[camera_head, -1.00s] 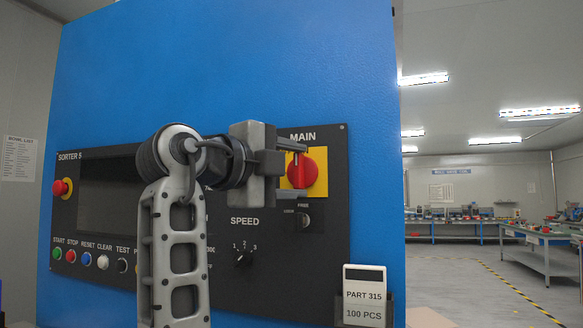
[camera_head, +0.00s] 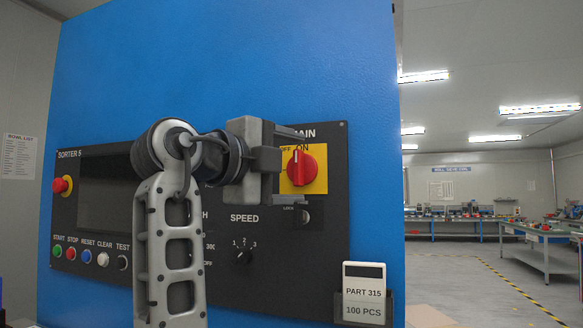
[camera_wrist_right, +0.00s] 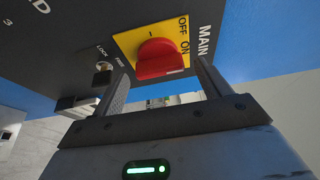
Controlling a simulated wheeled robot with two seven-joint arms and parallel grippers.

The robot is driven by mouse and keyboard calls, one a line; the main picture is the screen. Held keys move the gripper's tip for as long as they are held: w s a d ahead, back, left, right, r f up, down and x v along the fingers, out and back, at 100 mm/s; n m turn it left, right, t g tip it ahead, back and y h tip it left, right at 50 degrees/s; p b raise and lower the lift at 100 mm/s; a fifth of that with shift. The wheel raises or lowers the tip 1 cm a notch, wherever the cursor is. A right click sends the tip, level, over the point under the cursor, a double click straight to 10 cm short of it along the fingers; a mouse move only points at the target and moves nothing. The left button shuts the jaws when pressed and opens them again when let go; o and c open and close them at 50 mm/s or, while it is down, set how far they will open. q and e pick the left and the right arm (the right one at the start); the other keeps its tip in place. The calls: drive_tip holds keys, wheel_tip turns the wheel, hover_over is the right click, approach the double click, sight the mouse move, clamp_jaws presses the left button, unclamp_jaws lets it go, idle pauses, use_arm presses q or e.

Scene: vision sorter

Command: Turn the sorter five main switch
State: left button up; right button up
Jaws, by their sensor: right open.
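The main switch is a red knob (camera_head: 302,169) on a yellow plate (camera_head: 319,187) at the panel's upper right. Its grip stands upright in the head view, below the ON and OFF marks. My right gripper (camera_head: 287,165) is open just left of the knob, one finger above the other. The upper finger partly covers the MAIN label. In the right wrist view the knob (camera_wrist_right: 162,58) shows ahead of the two spread fingers (camera_wrist_right: 162,85), roughly between them, with no finger seen touching it. My left gripper is out of view.
A small lock (camera_head: 304,217) sits just below the plate, near the lower finger. The speed dial (camera_head: 243,257) and a row of buttons (camera_head: 87,257) are lower on the panel. A holder with a part card (camera_head: 364,293) sticks out at lower right.

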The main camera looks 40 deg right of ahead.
drive_tip(key=s+a+b, duration=0.1)
drive_tip(key=a, duration=1.4)
drive_tip(key=shift+s+a+b, duration=0.2)
drive_tip(key=shift+b, duration=0.15)
